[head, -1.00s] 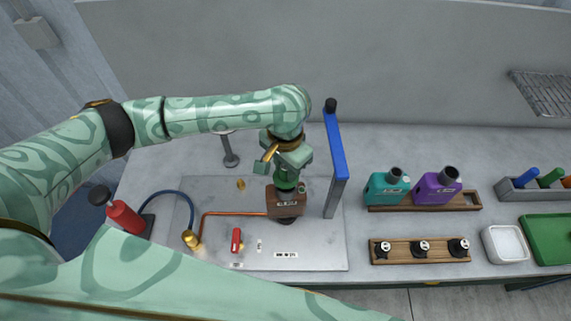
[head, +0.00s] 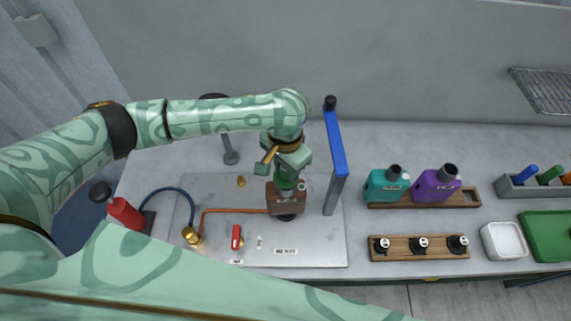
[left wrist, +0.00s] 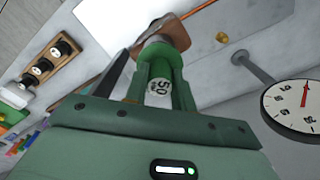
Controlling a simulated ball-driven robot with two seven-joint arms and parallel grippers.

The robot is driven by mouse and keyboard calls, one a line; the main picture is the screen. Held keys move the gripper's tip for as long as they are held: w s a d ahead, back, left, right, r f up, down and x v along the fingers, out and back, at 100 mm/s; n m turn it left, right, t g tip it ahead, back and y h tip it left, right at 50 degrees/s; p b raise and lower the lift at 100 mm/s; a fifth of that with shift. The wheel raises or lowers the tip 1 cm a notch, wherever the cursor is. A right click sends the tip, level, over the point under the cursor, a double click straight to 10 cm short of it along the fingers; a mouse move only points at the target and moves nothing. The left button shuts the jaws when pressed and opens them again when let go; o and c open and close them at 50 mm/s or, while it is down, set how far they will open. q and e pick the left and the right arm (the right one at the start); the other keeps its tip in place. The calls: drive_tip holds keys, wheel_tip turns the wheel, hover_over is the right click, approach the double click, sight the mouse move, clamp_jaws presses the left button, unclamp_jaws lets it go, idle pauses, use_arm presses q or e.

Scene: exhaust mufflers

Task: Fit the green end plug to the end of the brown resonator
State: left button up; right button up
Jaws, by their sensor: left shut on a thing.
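The brown resonator (head: 285,202) stands on the metal plate, its upper end toward my left gripper (head: 287,179). It shows in the left wrist view (left wrist: 170,30) beyond the fingertips. My left gripper (left wrist: 160,62) is shut on the green end plug, which has a white label reading "50" (left wrist: 160,88). The plug (head: 286,184) is between the fingers, directly above the resonator and apparently touching its end. How far it is seated is hidden by the fingers. My right gripper is not in view.
A tall blue-edged upright (head: 338,160) stands just right of the gripper. A copper pipe (head: 235,211) and a red-handled valve (head: 236,237) are on the plate (head: 318,255). Teal (head: 383,187) and purple (head: 435,188) bodies stand on a wooden rack. A round dial (left wrist: 300,105) is nearby.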

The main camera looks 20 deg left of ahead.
use_arm(q)
drive_tip(key=shift+f, duration=0.75)
idle(0.4)
drive_tip(key=o, duration=1)
wheel_tip(320, 180, up, 16)
drive_tip(key=p, duration=0.3)
drive_tip(key=shift+r+p, duration=0.15)
drive_tip(key=shift+p, duration=0.25)
drive_tip(key=shift+s, duration=0.1)
